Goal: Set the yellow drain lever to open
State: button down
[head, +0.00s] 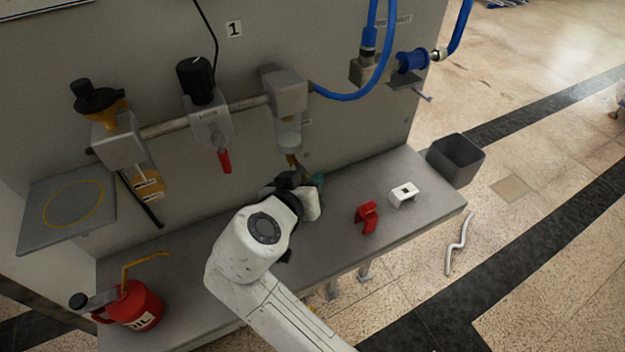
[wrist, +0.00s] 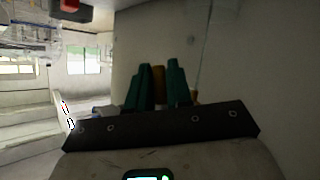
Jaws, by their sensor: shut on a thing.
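The yellow drain lever (head: 291,160) hangs under the clear bowl (head: 288,137) of the right-hand grey unit (head: 284,92) on the wall pipe. Only its upper part shows in the head view; my wrist hides the rest. In the head view a bit of teal finger (head: 318,181) shows just beyond the wrist. The lever's exact angle cannot be told.
On the grey bench are a red oil can (head: 137,304), a red clip (head: 366,217) and a white block (head: 403,195). A dark bin (head: 456,160) stands beyond the bench end.

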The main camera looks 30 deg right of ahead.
jog(key=shift+a+f+m+y, duration=0.1)
jog(key=shift+a+m+y, duration=0.3)
jog(key=shift+y, duration=0.4)
jog(key=c, duration=1.1)
grip_release()
jog(key=shift+c, duration=0.2)
jog(key=b+v, duration=0.1)
jog(key=v, duration=1)
jog(key=shift+w, duration=0.2)
